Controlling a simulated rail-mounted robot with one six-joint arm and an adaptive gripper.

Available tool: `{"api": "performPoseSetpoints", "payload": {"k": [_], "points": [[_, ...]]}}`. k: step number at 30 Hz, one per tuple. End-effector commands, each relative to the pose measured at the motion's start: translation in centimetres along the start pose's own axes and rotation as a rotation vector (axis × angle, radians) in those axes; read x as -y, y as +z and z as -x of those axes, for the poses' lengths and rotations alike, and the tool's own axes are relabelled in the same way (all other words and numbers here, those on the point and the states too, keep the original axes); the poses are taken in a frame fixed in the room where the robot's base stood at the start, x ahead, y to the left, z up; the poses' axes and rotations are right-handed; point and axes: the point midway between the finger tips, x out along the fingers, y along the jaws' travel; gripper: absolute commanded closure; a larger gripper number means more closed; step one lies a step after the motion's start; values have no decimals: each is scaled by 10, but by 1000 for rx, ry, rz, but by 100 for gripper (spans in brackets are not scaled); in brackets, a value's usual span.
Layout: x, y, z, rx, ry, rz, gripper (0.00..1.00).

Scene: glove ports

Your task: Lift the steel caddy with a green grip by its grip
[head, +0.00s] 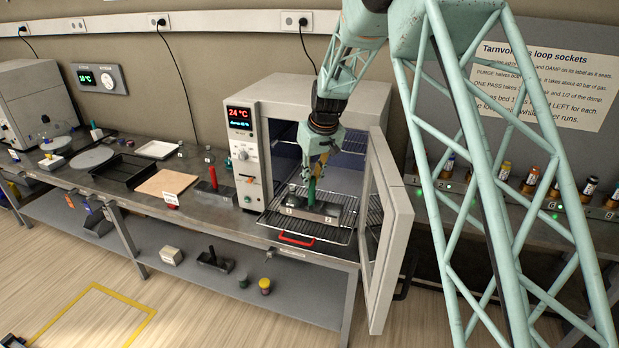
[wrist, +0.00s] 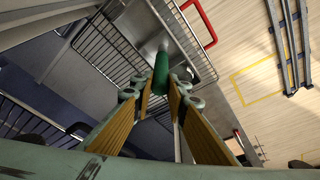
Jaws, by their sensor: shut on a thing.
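The steel caddy (head: 322,212) is at the pulled-out wire shelf in the open oven, with number tags on its front. Its upright green grip (head: 312,190) rises from its middle. My gripper (head: 317,178) comes down from above and is shut on the green grip. In the wrist view the green grip (wrist: 170,68) stands between my fingers, and part of the steel caddy (wrist: 148,32) shows beyond it over the wire shelf. I cannot tell whether the caddy's base touches the shelf.
The oven door (head: 391,235) stands open to the right, close to my arm. The wire shelf (head: 300,234) has a red front handle (head: 297,240). Left of the oven, a dark caddy with a red grip (head: 213,178) stands on the bench. Brown board (head: 167,183) lies further left.

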Motion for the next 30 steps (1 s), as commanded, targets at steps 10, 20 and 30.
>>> {"api": "performPoseSetpoints", "payload": {"k": [10,20,30], "points": [[7,50,22,-1,1,0,100],[13,91,39,-1,1,0,100],[16,111,47,-1,0,1,100]]}}
